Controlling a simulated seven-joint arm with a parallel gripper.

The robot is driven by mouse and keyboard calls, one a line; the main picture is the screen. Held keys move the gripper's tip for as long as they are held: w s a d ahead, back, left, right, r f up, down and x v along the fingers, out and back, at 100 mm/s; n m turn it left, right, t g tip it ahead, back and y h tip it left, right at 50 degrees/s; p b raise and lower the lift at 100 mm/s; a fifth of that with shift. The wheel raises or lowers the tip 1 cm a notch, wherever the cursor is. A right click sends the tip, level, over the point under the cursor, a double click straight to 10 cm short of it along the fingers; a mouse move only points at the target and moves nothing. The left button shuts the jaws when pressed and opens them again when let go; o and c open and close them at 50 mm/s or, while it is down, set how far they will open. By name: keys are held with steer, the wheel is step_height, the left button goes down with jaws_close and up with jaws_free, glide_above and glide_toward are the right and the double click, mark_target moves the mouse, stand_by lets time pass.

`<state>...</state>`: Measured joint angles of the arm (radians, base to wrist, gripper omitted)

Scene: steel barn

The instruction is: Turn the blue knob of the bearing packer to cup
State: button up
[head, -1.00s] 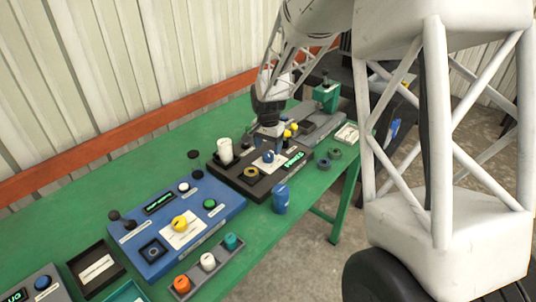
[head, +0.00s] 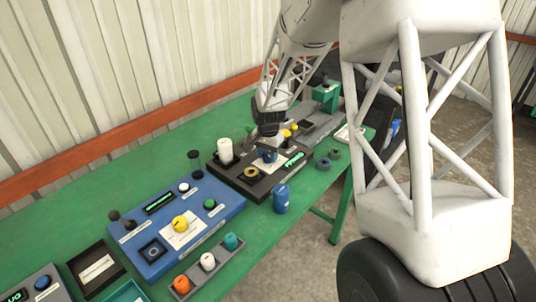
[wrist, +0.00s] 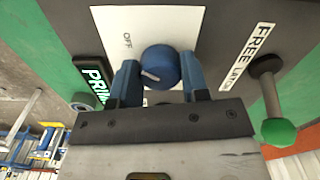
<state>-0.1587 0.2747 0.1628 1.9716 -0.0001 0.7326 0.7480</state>
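The bearing packer is a dark box (head: 229,175) in the middle of the green bench. Its blue round knob (wrist: 160,66) sits on a white plate in the wrist view. The knob's white pointer line points to the left, below the printed word OFF (wrist: 127,40). My gripper (wrist: 160,76) has its two blue fingers on either side of the knob, their tips right at its edges. I cannot tell whether they press on it or leave a small gap. In the head view my gripper (head: 271,141) is low over the packer and partly hides the knob. The cup label is not readable.
A green display (wrist: 92,80) begins PRIM. A green-tipped lever (wrist: 278,130) stands beside the FREE LATCH label. A white cylinder (head: 225,150) and a blue can (head: 281,198) stand near the packer. A blue box with a yellow knob (head: 180,223) is at the left.

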steer(key=shift+c, duration=0.6)
steer(key=shift+n, duration=0.5)
steer(key=n, duration=0.9)
steer(key=shift+n, duration=2)
steer(key=o, duration=0.9)
